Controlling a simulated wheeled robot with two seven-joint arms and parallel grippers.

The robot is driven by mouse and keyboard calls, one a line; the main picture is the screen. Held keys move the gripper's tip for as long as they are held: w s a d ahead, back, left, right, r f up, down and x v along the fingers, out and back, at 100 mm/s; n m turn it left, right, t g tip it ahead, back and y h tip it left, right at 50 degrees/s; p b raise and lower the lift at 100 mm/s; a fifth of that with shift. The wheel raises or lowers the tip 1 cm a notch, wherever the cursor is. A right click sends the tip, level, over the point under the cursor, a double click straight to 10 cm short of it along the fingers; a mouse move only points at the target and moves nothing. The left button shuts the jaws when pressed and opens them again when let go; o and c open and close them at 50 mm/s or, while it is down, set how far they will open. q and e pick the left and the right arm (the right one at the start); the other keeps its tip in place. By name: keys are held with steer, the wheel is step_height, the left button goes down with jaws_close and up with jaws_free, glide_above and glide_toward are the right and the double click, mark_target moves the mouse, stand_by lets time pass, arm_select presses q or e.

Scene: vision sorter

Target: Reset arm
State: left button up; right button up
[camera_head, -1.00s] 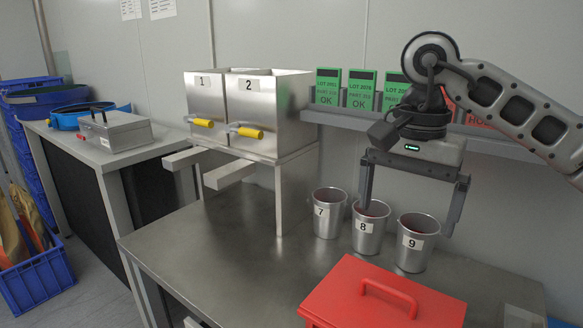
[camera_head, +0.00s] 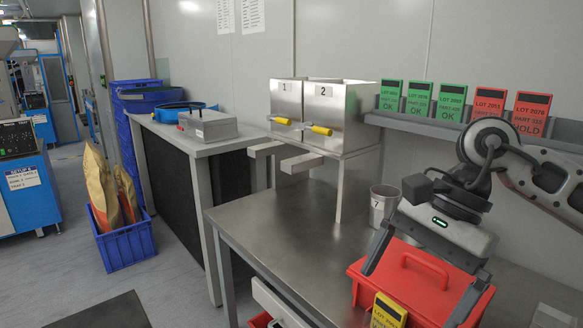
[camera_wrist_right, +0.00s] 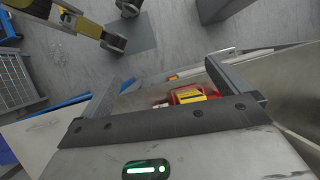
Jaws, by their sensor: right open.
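My right gripper (camera_head: 411,296) is open and empty. In the head view it is tilted, with its two fingers spread in front of the red box (camera_head: 428,262) and partly covering it. In the right wrist view the gripper (camera_wrist_right: 172,82) also shows its fingers wide apart, with nothing between the tips. Its fingers point toward the floor and the table's edge there. My left gripper is not in view.
A metal cup marked 7 (camera_head: 381,207) stands behind the gripper; the other cups are hidden. Two metal dispensers (camera_head: 322,112) stand on the steel table (camera_head: 285,215). Lot cards (camera_head: 450,103) line the wall shelf. A yellow card (camera_head: 388,312) is at the front edge.

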steer(key=s+a+m+g+y, duration=0.1)
steer(key=s+a+m+y, duration=0.15)
steer(key=a+y, duration=0.25)
steer(key=s+a+r+m+g+y, duration=0.1)
steer(key=a+m+y, duration=0.3)
steer(key=a, duration=0.2)
steer(key=s+a+m+g+y, duration=0.1)
steer(key=s+a+m+y, duration=0.15)
steer(key=a+y, duration=0.25)
steer(key=w+d+f+n+t+h, duration=0.4)
steer(key=f+n+t, duration=0.3)
steer(key=n+t, duration=0.7)
steer(key=w+d+f+n+t+h, duration=0.5)
steer(key=n+t, duration=0.4)
steer(key=n, duration=1.1)
steer(key=s+d+f+m+g+h, duration=0.3)
steer(key=s+f+m, duration=0.3)
steer(key=f, duration=0.4)
steer(key=s+d+f+m+g+h, duration=0.3)
steer(key=s+f+m, duration=0.3)
steer(key=f, duration=0.4)
steer(key=shift+s+f+g+h, duration=0.3)
steer(key=shift+s+f+g, duration=0.1)
steer(key=shift+s+g, duration=0.35)
steer(key=shift+d, duration=0.1)
